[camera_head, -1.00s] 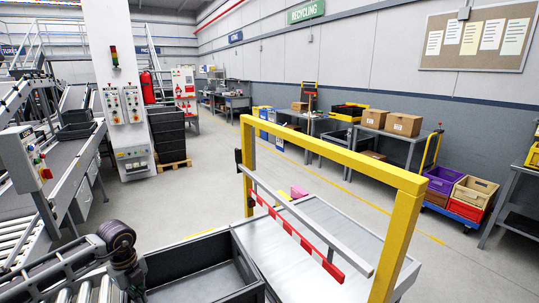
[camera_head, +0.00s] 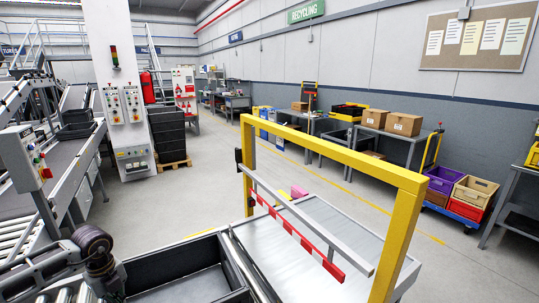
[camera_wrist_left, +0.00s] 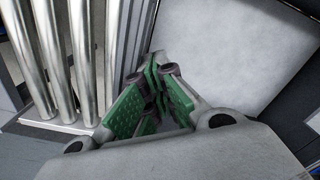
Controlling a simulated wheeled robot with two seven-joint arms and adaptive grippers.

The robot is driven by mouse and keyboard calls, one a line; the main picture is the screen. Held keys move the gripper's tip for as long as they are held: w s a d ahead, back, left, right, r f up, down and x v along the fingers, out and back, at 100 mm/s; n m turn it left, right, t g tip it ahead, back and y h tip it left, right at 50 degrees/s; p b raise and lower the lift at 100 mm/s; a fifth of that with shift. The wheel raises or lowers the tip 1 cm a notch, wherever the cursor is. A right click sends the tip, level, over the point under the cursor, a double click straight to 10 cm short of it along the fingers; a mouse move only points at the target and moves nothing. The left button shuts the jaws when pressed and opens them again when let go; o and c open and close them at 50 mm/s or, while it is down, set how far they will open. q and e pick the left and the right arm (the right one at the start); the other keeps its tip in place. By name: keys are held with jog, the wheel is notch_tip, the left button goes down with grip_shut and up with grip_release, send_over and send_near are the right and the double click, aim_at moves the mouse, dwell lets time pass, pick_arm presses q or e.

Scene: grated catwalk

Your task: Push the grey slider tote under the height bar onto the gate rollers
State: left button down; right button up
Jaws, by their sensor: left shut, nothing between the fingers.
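The grey slider tote (camera_head: 165,258) shows in the head view at the bottom, left of the gate; its near part is cut off by the frame edge. The height bar (camera_head: 300,238), red-and-white striped, hangs from the yellow gate frame (camera_head: 330,148). The pale gate bed (camera_head: 330,218) lies beyond the tote; single rollers cannot be made out on it. My left gripper (camera_wrist_left: 158,90) is shut and empty in the left wrist view, between metal rollers (camera_wrist_left: 82,60) and a pale flat surface. In the head view my left wrist is at the tote's left side; contact is unclear. My right gripper is out of view.
A pink object (camera_head: 298,191) shows behind the height bar. A conveyor (camera_head: 40,195) with a control box (camera_head: 25,158) stands at left. A worktable with cardboard boxes (camera_head: 403,124) and a cart with crates (camera_head: 440,180) line the right wall. The middle floor is clear.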

pick_arm(q)
jog(key=shift+s+a, duration=0.45)
jog(key=shift+a, duration=0.3)
jog(key=shift+s+a, duration=0.45)
jog(key=shift+a, duration=0.25)
jog(key=s+a, duration=0.5)
jog(key=a, duration=0.3)
jog(key=shift+b, duration=0.4)
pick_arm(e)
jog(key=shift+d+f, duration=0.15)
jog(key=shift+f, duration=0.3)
